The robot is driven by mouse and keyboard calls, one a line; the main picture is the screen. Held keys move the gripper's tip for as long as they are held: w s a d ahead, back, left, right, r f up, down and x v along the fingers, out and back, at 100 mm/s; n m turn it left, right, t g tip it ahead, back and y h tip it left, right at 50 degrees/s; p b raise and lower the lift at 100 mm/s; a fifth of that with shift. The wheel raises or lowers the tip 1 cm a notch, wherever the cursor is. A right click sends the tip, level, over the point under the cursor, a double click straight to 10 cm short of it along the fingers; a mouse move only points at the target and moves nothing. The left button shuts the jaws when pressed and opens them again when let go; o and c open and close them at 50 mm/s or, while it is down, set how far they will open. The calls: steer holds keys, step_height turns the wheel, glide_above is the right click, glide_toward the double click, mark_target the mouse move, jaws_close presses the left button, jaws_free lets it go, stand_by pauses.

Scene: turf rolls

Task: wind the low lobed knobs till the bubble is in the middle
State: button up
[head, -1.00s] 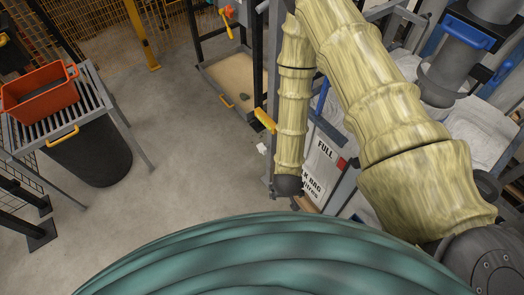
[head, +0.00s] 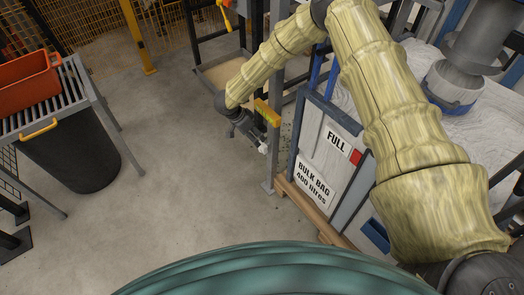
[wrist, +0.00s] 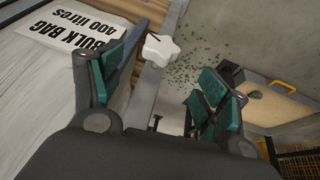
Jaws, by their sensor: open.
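A white lobed knob (wrist: 162,48) sits on a grey metal post in the wrist view, ahead of my open gripper (wrist: 152,78) and between the lines of its two green-padded fingers. The fingers are apart and empty, and the knob appears beyond them, not touched. In the head view my gripper (head: 257,142) is low beside the grey post (head: 272,155), with a small white knob (head: 264,149) at its tip. A yellow block (head: 267,112) is on the post just above. I cannot see a bubble in either view.
A bulk bag frame with FULL (head: 338,142) and BULK BAG signs stands right of the post on a wooden pallet (head: 305,208). A grated stand with an orange crate (head: 30,82) is at left. Green bits lie on the floor by the post. Open concrete floor lies between.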

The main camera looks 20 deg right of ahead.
mark_target(262, 146)
steer(key=x, duration=1)
steer(key=shift+w+d+f, duration=0.15)
steer(key=shift+f, duration=0.2)
steer(key=shift+c, duration=0.3)
steer(key=c, duration=1)
